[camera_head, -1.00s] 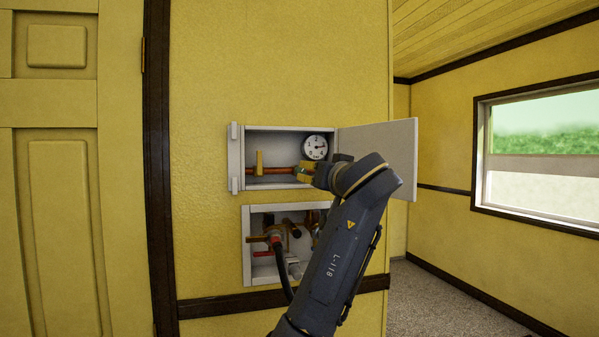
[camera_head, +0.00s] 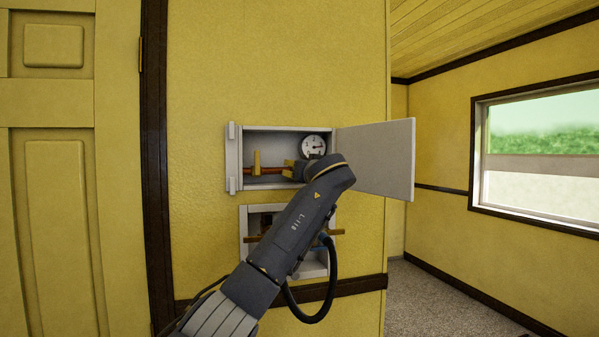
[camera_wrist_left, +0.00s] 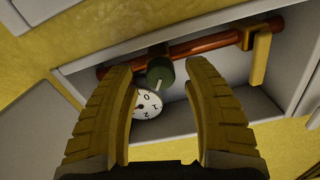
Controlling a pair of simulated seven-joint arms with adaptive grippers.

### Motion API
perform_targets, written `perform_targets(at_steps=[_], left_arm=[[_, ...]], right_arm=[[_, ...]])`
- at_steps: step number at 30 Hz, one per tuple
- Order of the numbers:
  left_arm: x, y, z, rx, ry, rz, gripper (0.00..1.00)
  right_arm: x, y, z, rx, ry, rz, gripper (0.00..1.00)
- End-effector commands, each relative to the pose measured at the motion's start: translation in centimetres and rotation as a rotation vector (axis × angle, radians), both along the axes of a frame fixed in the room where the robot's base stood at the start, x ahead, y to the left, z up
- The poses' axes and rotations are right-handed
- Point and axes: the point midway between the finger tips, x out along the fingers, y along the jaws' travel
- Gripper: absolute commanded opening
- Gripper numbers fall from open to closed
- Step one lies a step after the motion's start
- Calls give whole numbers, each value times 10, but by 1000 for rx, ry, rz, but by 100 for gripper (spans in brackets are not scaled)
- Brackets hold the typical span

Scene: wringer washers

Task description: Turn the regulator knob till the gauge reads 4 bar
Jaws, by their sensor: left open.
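The white round gauge (camera_head: 312,146) is at the upper right of the open wall cabinet (camera_head: 233,160). Its dark needle points roughly right; I cannot read the value exactly. In the left wrist view the gauge (camera_wrist_left: 148,104) is partly covered by a finger and the digits 0, 1 and 2 show. The dark green regulator knob (camera_wrist_left: 158,70), with a pale line, sits on the copper pipe just beyond the gap between my fingertips. My left gripper (camera_wrist_left: 160,75) is open and empty. In the head view my left gripper (camera_head: 293,169) is at the cabinet, and the knob is hidden.
The cabinet door (camera_head: 378,158) stands open to the right of my wrist. A lower box (camera_head: 243,240) with pipework is partly behind my forearm. The window (camera_head: 540,155) is far right.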

Motion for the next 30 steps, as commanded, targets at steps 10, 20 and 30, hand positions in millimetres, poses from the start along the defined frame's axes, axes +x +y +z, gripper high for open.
perform_targets(at_steps=[10,20,30], left_arm=[[6,3,0,-1,0,1,50],[6,3,0,0,0,2,32],[5,3,1,0,-1,2,0]], right_arm=[[0,0,0,0,0,0,50],[0,0,0,0,0,0,50],[0,-1,0,-1,0,1,50]])
